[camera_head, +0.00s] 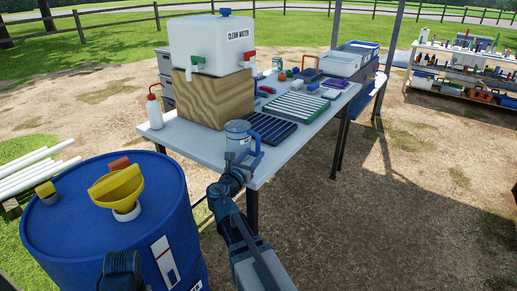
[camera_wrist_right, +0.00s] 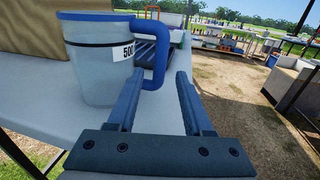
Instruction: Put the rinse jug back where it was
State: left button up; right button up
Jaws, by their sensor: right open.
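The rinse jug (camera_head: 237,138) is a clear grey jug with a blue rim and blue handle. It stands upright on the near corner of the white table (camera_head: 188,141), in front of the wooden block. In the right wrist view the jug (camera_wrist_right: 95,62) is at upper left, its handle pointing towards my right gripper (camera_wrist_right: 162,78). That gripper is open and empty, its fingertips close to the handle; I cannot tell if they touch it. In the head view my right gripper (camera_head: 246,160) is just below the jug.
A clean water tank (camera_head: 208,47) sits on the wooden block (camera_head: 213,97). A wash bottle (camera_head: 154,111) stands left of it. A dark blue ribbed tray (camera_head: 272,130) lies right of the jug. A blue drum (camera_head: 150,220) with a yellow funnel (camera_head: 118,187) stands at front left.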

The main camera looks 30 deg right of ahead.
jog(key=shift+v, duration=2.25)
jog(key=shift+a+r+p, duration=0.15)
jog(key=shift+p, duration=0.2)
jog(key=s+a+m+g+y+p, duration=0.3)
jog(key=s+a+m+p, duration=0.3)
jog(key=a, duration=0.4)
jog(key=s+a+r+m+g+y+p, duration=0.1)
jog(key=s+a+m+g+y+p, duration=0.2)
jog(key=s+a+m+y+p, duration=0.3)
jog(key=s+a+m+g+y+p, duration=0.4)
jog(key=a+m+p, duration=0.5)
jog(key=a, duration=0.6)
jog(key=s+p, duration=0.2)
jog(key=shift+s+r+y, duration=0.4)
